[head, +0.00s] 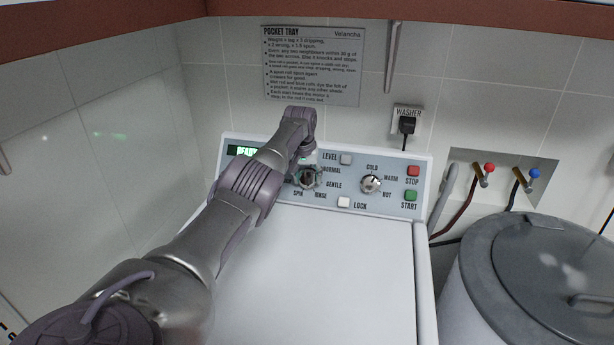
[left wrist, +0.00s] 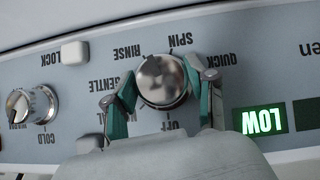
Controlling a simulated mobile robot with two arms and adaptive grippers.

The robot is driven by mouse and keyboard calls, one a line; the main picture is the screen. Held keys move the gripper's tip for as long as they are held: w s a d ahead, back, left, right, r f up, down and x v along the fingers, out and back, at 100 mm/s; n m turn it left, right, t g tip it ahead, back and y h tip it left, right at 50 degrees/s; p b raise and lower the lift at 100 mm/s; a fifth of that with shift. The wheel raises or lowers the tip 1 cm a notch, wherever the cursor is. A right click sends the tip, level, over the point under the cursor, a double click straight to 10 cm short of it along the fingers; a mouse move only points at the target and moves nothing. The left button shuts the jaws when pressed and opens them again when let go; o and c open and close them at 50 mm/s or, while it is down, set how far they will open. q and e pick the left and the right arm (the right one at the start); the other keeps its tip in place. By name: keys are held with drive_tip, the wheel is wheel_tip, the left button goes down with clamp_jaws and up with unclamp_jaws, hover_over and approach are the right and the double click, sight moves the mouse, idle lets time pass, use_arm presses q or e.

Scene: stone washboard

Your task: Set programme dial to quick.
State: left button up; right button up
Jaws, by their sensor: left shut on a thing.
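The programme dial (head: 308,178) is a round metal knob on the washer's control panel, ringed by the words NORMAL, GENTLE, RINSE and SPIN. In the left wrist view, which is upside down, the dial (left wrist: 162,80) shows between the two green-lined fingers of my left gripper (left wrist: 162,98). The fingers are shut on its sides. The QUICK label (left wrist: 222,58) is beside one finger, next to SPIN. I cannot tell which word the dial points at. In the head view my left arm comes over the washer lid and partly hides the dial and the labels on its left.
A temperature knob (head: 371,184) is right of the dial, with LEVEL (head: 347,159) and LOCK (head: 344,202) buttons between them. A red STOP button (head: 413,170) and green START button (head: 411,196) are farther right. A lit LOW display (left wrist: 263,121) shows. A lidded grey tub (head: 540,260) stands at right.

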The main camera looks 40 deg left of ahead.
use_arm(q)
drive_tip(key=m+g+y+p, duration=0.1)
drive_tip(key=m+y+p, duration=0.1)
drive_tip(key=m, duration=0.1)
drive_tip(key=shift+d+y, duration=0.15)
drive_tip(key=shift+y, duration=0.15)
drive_tip(key=m+y+p, duration=0.3)
drive_tip(key=m+p, duration=0.1)
drive_tip(key=shift+s+f, duration=0.1)
drive_tip(key=m+y+p, duration=0.1)
drive_tip(key=m+y, duration=0.1)
drive_tip(key=m, duration=0.1)
drive_tip(key=shift+d+f+p, duration=0.1)
drive_tip(key=shift+p, duration=0.25)
drive_tip(key=shift+f+m+t+y+p, duration=0.1)
drive_tip(key=shift+m+t+y+p, duration=0.5)
drive_tip(key=shift+m+y, duration=0.85)
drive_tip(key=shift+m, duration=0.35)
drive_tip(key=o, duration=1.2)
drive_tip(key=shift+c, duration=0.2)
